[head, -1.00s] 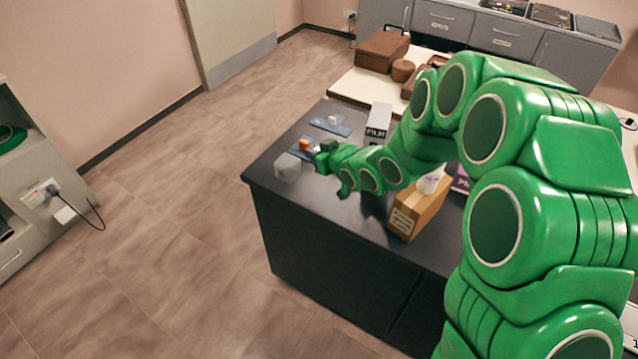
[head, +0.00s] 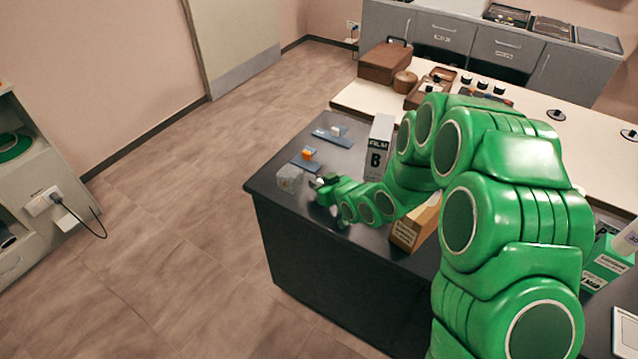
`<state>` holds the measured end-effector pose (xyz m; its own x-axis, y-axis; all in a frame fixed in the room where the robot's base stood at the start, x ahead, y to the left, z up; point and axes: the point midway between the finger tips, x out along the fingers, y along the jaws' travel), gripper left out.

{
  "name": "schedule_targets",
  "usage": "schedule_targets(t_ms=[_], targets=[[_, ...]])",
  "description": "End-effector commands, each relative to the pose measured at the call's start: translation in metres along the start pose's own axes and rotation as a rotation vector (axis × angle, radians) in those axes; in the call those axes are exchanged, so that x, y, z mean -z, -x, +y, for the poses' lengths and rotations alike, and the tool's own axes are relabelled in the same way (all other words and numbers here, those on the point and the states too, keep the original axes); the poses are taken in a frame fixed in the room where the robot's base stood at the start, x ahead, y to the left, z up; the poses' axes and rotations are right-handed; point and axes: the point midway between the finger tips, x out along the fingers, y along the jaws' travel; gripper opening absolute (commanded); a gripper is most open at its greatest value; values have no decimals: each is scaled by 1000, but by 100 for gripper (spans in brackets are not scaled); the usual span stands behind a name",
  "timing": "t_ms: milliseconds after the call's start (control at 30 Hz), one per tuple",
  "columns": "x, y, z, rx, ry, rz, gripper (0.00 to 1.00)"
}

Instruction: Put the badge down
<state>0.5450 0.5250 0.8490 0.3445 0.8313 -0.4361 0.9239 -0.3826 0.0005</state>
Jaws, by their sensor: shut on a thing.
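My gripper (head: 322,186) is at the far left end of my green arm, low over the dark table top (head: 345,245). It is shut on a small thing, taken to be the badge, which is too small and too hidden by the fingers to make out. A clear block-like box (head: 289,178) stands just left of the gripper, near the table's left edge. A blue pad (head: 308,165) with an orange piece (head: 308,153) lies just beyond the gripper.
Another blue pad (head: 325,136) bears a small white piece (head: 336,131). A white film box (head: 379,147) marked B stands behind my arm. A cardboard box (head: 410,235) stands by my forearm. A cream table (head: 365,97) adjoins behind, with a brown case (head: 384,62).

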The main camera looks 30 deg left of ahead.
Motion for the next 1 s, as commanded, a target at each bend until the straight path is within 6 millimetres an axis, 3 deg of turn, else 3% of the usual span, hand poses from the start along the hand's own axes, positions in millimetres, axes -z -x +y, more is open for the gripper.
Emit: schedule_targets(t_ms=[300, 333, 500, 867, 1000], targets=[[-2, -1, 0, 0, -1, 0, 0], [-2, -1, 0, 0, -1, 0, 20], [-2, -1, 0, 0, -1, 1, 44], [1, 0, 0, 0, 0, 1, 44], [0, 11, 0, 0, -2, 0, 44]])
